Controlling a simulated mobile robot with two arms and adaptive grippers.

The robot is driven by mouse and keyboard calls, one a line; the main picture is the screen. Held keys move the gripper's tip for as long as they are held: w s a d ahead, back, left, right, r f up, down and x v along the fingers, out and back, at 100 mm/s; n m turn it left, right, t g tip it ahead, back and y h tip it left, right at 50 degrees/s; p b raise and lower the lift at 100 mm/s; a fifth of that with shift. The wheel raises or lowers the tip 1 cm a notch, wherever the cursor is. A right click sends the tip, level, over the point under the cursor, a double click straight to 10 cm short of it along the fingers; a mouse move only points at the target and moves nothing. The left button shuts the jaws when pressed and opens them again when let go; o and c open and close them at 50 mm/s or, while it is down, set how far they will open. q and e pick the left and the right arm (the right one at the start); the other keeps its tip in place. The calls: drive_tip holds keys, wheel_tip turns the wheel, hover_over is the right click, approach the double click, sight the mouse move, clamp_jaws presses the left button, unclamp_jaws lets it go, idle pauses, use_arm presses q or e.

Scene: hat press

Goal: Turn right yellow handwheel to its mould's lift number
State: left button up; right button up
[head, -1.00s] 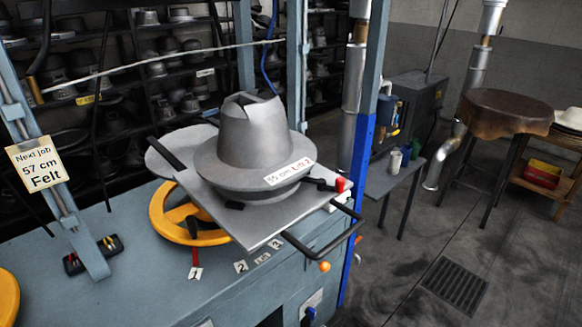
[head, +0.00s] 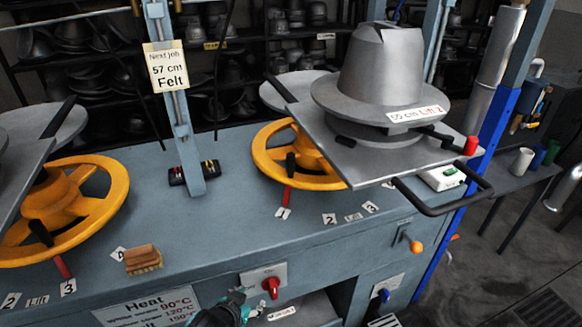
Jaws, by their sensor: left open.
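The right yellow handwheel (head: 262,165) lies flat on the blue-grey press table, partly hidden under a grey plate (head: 390,165). Its red pointer (head: 287,197) is over the leftmost white tag (head: 283,213), seemingly 1. Tags 2 (head: 329,218) and 3 (head: 371,207) follow to the right, with a "Lift" tag between. The grey hat mould (head: 380,75) on the plate carries a label (head: 418,114) reading 55 cm, Lift 2. My left gripper (head: 244,300) is at the bottom edge, open, below and apart from the handwheel, partly cut off. My right gripper is out of view.
Another yellow handwheel (head: 118,195) is at the left under its own plate. A brush (head: 142,260) lies on the table. A slanted post with the "Next job 57 cm Felt" sign (head: 167,67) stands between the wheels. A red knob (head: 270,287) is on the press front near my gripper.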

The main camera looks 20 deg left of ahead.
use_arm(q)
wheel_tip(320, 180, up, 8)
drive_tip(key=t+b, duration=0.2)
drive_tip(key=t+h, duration=0.2)
drive_tip(key=t, duration=0.5)
approach(289, 161)
drive_tip(key=w, duration=0.3)
drive_tip(key=w+d+p, duration=0.1)
drive_tip(key=w, duration=0.7)
drive_tip(key=shift+w+d+r, duration=0.1)
drive_tip(key=shift+d+r, duration=0.05)
drive_tip(key=shift+r, duration=0.2)
drive_tip(key=c, duration=0.9)
clamp_jaws()
drive_tip(key=shift+w+f, duration=0.15)
drive_tip(key=shift+f, duration=0.15)
